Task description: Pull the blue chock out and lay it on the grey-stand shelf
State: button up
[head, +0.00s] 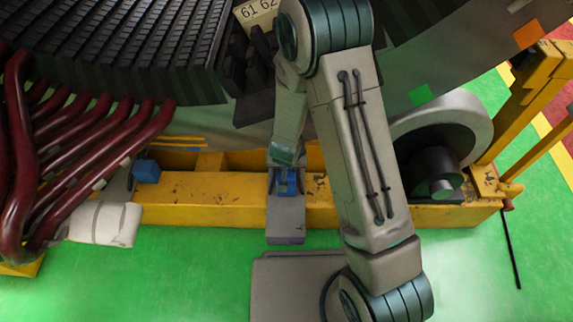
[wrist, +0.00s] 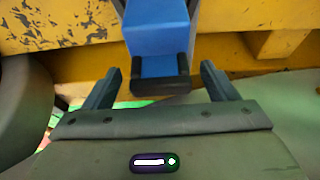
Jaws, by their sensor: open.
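The blue chock (wrist: 158,42) shows at the top middle of the wrist view, against the yellow beam, with a dark bar across its near end. My gripper (wrist: 162,74) is open, one finger on each side of that near end, with gaps visible on both sides. In the head view my gripper (head: 286,184) is at the middle of the yellow beam, with blue showing there; fingers and chock are too small to separate. A grey block (head: 286,222) stands just below it, in front of the beam; I cannot tell whether it is the grey stand.
The yellow beam (head: 225,195) runs across the head view. Another blue block (head: 147,171) sits at its left, near dark red pipes (head: 75,165) and a white bundle (head: 105,223). A grey wheel (head: 440,135) is at right.

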jog(key=shift+b+x, duration=0.4)
jog(key=shift+x, duration=1)
